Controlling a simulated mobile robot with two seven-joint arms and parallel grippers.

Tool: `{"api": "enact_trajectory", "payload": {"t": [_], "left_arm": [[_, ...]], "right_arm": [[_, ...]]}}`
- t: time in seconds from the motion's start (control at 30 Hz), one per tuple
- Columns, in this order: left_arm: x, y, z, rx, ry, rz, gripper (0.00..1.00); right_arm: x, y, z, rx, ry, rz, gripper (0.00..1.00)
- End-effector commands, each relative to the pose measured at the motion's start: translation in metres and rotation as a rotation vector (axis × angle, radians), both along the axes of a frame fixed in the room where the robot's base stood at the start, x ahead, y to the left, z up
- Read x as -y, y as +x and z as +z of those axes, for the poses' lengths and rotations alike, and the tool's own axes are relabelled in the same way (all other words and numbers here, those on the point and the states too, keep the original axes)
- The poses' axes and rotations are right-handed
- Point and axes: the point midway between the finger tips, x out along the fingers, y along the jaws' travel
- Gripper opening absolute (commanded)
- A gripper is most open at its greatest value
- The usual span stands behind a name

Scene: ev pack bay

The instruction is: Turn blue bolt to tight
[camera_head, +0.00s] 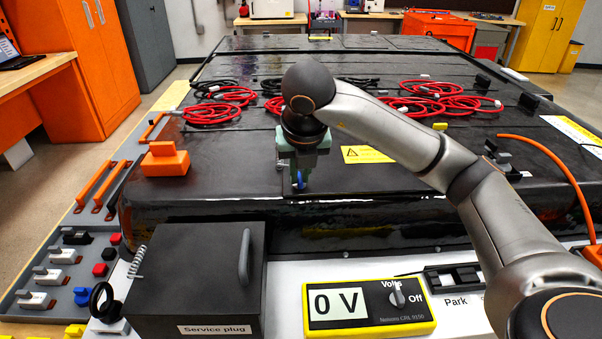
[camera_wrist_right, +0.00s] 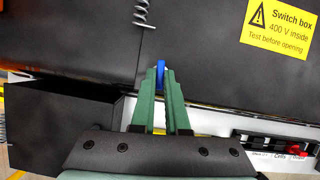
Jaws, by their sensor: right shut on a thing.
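The blue bolt (camera_head: 299,180) stands at the front part of the black pack lid, and only a thin blue part of it shows. My right gripper (camera_head: 300,168) reaches down over it with green fingers, shut on it. In the right wrist view the blue bolt (camera_wrist_right: 161,66) shows at the tips of the green fingers (camera_wrist_right: 163,78). The fingers hide part of it, and I cannot tell how far it is turned. My left gripper is not in view.
A yellow meter (camera_head: 368,306) reads 0 V in front of the pack. A dark service plug box (camera_head: 195,280) stands front left. An orange block (camera_head: 165,160) sits on the lid's left. Red cables (camera_head: 425,100) lie farther back. A switch box label (camera_head: 367,155) is right of my gripper.

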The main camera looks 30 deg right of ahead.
Motion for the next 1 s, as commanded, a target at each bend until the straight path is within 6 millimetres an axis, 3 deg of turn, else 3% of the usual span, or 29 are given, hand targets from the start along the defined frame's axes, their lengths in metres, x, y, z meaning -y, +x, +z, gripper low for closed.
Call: {"api": "enact_trajectory", "payload": {"t": [0.3, 0.8, 0.83, 1.0], "left_arm": [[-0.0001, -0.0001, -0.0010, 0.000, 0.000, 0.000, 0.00], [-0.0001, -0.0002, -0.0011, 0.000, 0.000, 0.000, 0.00], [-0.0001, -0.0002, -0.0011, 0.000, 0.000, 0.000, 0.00], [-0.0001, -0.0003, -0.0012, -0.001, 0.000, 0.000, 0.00]], "right_arm": [[-0.0006, 0.0011, 0.0009, 0.003, 0.001, -0.102, 0.00], [-0.0004, 0.0011, 0.0010, 0.003, 0.000, -0.118, 0.00], [-0.0004, 0.0011, 0.0010, 0.003, 0.000, -0.118, 0.16], [-0.0005, 0.0009, 0.0006, 0.002, 0.000, -0.116, 0.35]]}}
